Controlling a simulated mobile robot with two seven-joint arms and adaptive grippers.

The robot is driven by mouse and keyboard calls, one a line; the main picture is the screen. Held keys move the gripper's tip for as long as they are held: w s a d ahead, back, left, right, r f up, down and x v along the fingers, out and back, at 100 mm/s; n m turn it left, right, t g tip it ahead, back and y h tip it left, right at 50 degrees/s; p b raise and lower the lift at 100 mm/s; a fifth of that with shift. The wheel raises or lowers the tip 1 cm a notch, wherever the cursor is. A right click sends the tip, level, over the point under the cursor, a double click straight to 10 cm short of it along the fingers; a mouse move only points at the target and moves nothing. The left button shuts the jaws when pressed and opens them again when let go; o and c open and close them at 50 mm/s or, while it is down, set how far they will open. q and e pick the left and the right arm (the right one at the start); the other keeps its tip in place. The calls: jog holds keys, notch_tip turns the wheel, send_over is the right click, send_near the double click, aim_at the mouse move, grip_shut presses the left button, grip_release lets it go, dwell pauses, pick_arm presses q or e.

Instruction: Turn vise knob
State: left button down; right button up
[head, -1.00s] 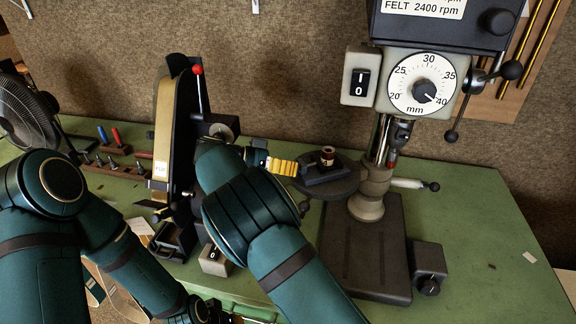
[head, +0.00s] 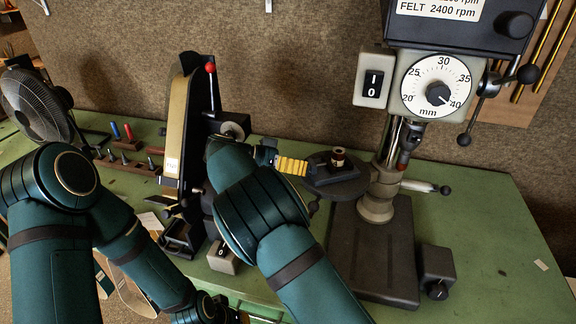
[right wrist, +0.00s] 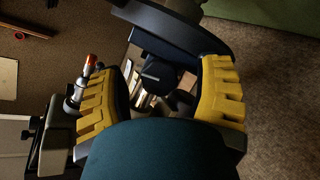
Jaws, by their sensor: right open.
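In the right wrist view (right wrist: 170,95) the yellow fingers are open and apart. A dark round knob (right wrist: 158,76) shows between them, in front of the vise's dark body (right wrist: 150,45); I cannot tell whether they touch it. In the head view my right arm partly hides this area. My left arm leaves at the bottom edge, its fingers out of sight.
The drill press column (head: 379,200) and its base (head: 375,255) stand right of the vise. A belt sander (head: 178,125) stands close left of my right arm. A tool rack (head: 128,160) and a fan (head: 35,105) are farther left. The bench (head: 490,225) is mostly clear at right.

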jog(key=v, duration=1.1)
jog(key=shift+a+r, duration=0.15)
jog(key=shift+a, duration=0.2)
